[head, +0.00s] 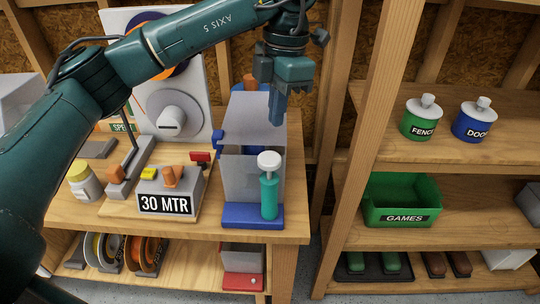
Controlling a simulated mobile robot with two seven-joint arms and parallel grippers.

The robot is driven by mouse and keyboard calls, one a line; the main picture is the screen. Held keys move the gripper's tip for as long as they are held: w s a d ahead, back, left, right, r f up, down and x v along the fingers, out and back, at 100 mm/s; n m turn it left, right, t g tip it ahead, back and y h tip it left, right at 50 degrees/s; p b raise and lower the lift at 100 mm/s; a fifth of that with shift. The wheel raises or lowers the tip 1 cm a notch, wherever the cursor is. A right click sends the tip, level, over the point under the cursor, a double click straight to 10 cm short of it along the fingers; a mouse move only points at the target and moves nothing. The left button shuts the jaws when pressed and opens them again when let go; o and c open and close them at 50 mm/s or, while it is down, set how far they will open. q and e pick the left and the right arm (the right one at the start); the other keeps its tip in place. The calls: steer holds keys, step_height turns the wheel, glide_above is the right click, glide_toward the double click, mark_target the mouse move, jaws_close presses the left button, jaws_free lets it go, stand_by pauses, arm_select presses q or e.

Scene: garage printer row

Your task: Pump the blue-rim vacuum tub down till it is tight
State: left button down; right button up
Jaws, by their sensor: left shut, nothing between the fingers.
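The blue-rim vacuum tub (237,165) stands upright near the right end of the bench, with cloudy grey walls and a blue base. A teal hand pump (269,197) with a white knob stands at its front right corner. My left gripper (277,108) is shut and empty. It points down over the tub's upper back part, behind and above the pump knob and apart from it. The gripper and arm hide part of the tub's top. I cannot read how tight the tub is. My right gripper is not in view.
Left of the tub stand a grey box (180,200) labelled "30 MTR", a white jar with a yellow lid (84,181) and a spool panel (199,75). A wooden post (364,120) rises at the right, before shelves with a green bin (400,205).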

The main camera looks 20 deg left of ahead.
mark_target(272, 157)
arm_select(q)
steer(key=shift+f, duration=0.15)
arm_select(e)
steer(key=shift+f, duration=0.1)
